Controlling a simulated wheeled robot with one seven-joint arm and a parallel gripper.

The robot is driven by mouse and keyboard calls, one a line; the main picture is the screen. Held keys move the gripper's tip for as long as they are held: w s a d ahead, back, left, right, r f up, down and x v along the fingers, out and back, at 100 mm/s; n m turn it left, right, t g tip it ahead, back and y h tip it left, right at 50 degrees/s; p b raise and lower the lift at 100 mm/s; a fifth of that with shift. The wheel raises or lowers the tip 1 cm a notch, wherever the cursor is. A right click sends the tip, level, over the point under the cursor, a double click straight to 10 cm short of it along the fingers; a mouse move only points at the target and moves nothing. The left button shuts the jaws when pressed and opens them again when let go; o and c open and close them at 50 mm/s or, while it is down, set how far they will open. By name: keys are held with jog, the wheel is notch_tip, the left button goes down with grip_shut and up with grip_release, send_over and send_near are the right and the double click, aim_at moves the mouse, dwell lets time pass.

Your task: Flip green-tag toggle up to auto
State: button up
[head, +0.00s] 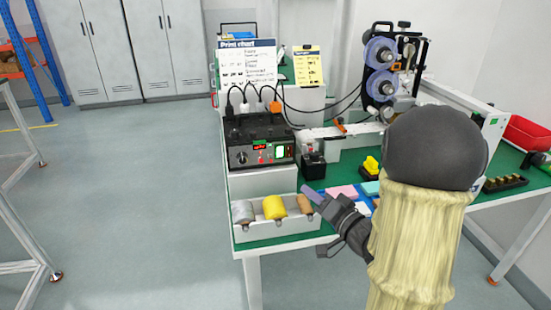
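A black control box (259,140) stands on a white riser at the left end of the green table.
The white bin (282,229) holds grey, yellow and brown rolls. A small black device (313,166) stands right of the box. Cables rise from the box top. A printer with purple reels (380,70) stands behind. My arm hides part of the table's right side.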

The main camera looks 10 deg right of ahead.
aim_at(271, 162)
jog(key=shift+w+a+r+p, duration=0.15)
jog(key=shift+w+a+p, duration=0.25)
jog(key=shift+p, duration=1.3)
jog(key=shift+w, duration=0.4)
jog(key=x, duration=1.4)
jog(key=shift+f, duration=0.2)
grip_shut()
